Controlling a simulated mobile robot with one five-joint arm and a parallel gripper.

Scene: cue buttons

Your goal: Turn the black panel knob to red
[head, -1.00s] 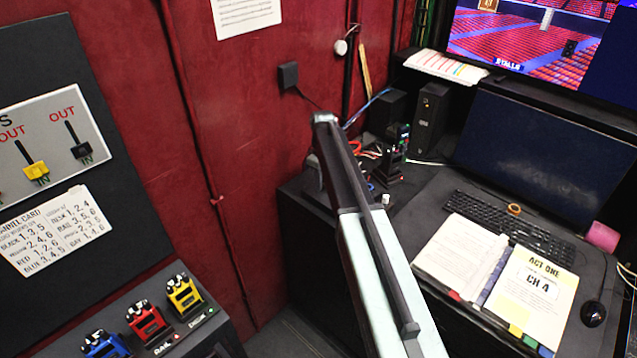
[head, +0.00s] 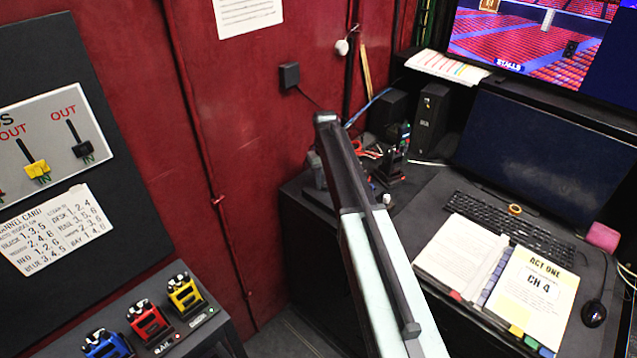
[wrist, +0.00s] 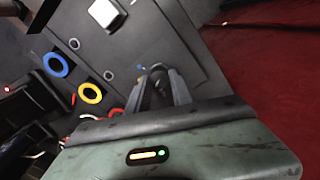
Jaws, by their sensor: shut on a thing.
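In the wrist view, my gripper (wrist: 163,84) is against a dark grey panel (wrist: 125,52), its two grey fingers closed on a small dark thing. That thing looks like the black panel knob (wrist: 158,82); its pointer and setting cannot be made out. A yellow ring (wrist: 90,93), a blue ring (wrist: 56,64) and a partly hidden red ring (wrist: 115,113) lie to the left on the dark surfaces. In the head view my arm covers the middle, and neither the fingers nor the knob can be made out.
A white plate (wrist: 103,12) is on the panel. Red cloth or wall fills the wrist view's right side. In the head view, a desk with an open script (head: 530,290) is at right, and a console with blue, red and yellow switches (head: 185,293) is at lower left.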

